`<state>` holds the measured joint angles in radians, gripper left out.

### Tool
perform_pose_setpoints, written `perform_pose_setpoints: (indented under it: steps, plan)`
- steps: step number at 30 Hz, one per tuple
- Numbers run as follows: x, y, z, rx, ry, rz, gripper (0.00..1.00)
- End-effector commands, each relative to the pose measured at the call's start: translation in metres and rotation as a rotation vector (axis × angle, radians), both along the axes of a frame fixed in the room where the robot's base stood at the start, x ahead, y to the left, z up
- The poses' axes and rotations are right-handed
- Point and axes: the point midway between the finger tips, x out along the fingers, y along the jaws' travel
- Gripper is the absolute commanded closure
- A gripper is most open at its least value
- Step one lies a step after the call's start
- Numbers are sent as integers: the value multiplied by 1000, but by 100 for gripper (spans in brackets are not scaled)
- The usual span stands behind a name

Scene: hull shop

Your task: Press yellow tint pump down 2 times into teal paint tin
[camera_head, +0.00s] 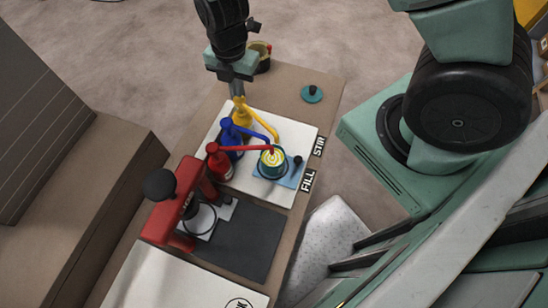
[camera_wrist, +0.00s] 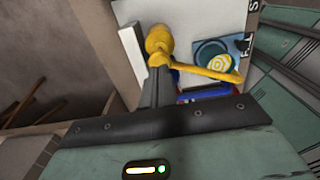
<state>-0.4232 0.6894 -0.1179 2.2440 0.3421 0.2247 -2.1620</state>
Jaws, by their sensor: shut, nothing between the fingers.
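The yellow tint pump (camera_head: 242,117) stands at the back of a row of three pumps, and its spout reaches toward the teal paint tin (camera_head: 270,164). The open tin stands on a blue pad and holds pale paint with yellow rings on top. My gripper (camera_head: 238,94) is shut and empty, pointing down at the yellow pump's head; the tips appear to touch it or sit just above it. In the wrist view the yellow pump (camera_wrist: 158,42) is right at the fingertips (camera_wrist: 157,70), and the tin (camera_wrist: 217,60) shows beyond its spout.
Blue (camera_head: 230,138) and red (camera_head: 219,162) pumps stand close in front of the yellow one, spouts toward the tin. A red machine (camera_head: 172,212) stands front left by a dark mat (camera_head: 245,243). A teal lid (camera_head: 312,94) and a dark can (camera_head: 262,58) are at the back.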

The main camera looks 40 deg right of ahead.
Motion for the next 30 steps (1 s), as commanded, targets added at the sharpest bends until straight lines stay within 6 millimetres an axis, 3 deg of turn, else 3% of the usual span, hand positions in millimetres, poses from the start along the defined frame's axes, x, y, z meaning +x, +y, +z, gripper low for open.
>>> perform_pose_setpoints:
  steps: [11, 30]
  plan:
    - [0, 0, -1, 1, -1, 0, 100]
    - [0, 0, -23, 1, -1, -1, 100]
